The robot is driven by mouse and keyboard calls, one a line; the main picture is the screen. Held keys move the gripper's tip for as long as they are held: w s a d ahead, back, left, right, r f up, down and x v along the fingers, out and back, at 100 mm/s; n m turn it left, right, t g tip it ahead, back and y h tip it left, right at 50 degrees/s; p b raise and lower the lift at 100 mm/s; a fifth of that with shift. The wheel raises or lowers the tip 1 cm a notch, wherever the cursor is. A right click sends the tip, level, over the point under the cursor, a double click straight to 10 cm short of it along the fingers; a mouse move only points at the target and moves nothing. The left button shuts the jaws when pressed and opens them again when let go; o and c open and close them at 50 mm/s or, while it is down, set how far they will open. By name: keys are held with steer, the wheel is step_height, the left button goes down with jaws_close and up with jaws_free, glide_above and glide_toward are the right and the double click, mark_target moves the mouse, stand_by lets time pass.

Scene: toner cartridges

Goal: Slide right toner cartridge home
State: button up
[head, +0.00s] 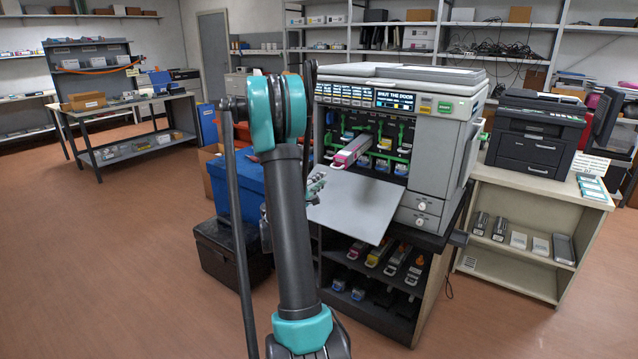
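The large grey printer (445,150) stands on a dark stand with its front door (355,208) folded down flat. A magenta and grey toner cartridge (350,152) sticks out of the open bay toward the door, roughly level. Several slots with green levers show in the bay, with bluish parts below. I cannot tell whether another cartridge sits to the right of the magenta one. My gripper (316,186) is mostly hidden behind my own arm, near the left edge of the door. It appears apart from the cartridge, and its fingers are not clear.
The printer's display (394,100) reads "SHUT THE DOOR". Spare cartridges (377,255) lie on the shelf under the printer. A blue bin (222,182) and a black case (228,255) stand to the left. A black printer (537,135) stands on a shelf unit at right.

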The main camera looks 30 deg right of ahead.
steer(key=shift+r+x, duration=0.15)
steer(key=shift+x, duration=2.3)
steer(key=shift+r+x, duration=0.15)
steer(key=shift+x, duration=2.3)
jaws_close()
steer(key=shift+s, duration=0.1)
